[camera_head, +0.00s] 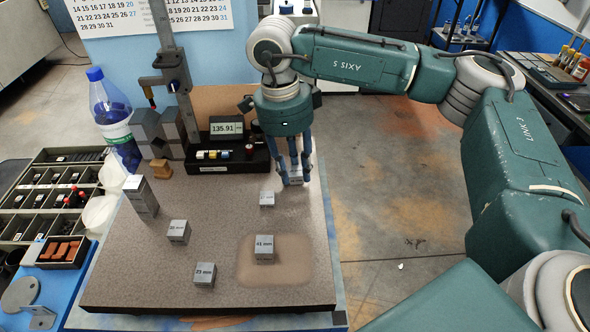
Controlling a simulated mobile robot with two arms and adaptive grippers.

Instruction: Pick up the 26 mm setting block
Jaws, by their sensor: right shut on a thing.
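My right gripper (295,172) points down over the back right part of the grey granite plate (225,215). Its fingers are shut on a small grey metal block (297,180); the fingers cover most of it, and I cannot read its label. I cannot tell whether it touches the plate. No other block can be read as 26 mm. My left gripper is not in view.
On the plate stand a block marked 41 mm (264,250), a block marked 23 mm (204,275), another small block (178,232), a low block (267,199) and a tall block (141,197). A height gauge (174,80) and bottle (113,115) stand behind.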

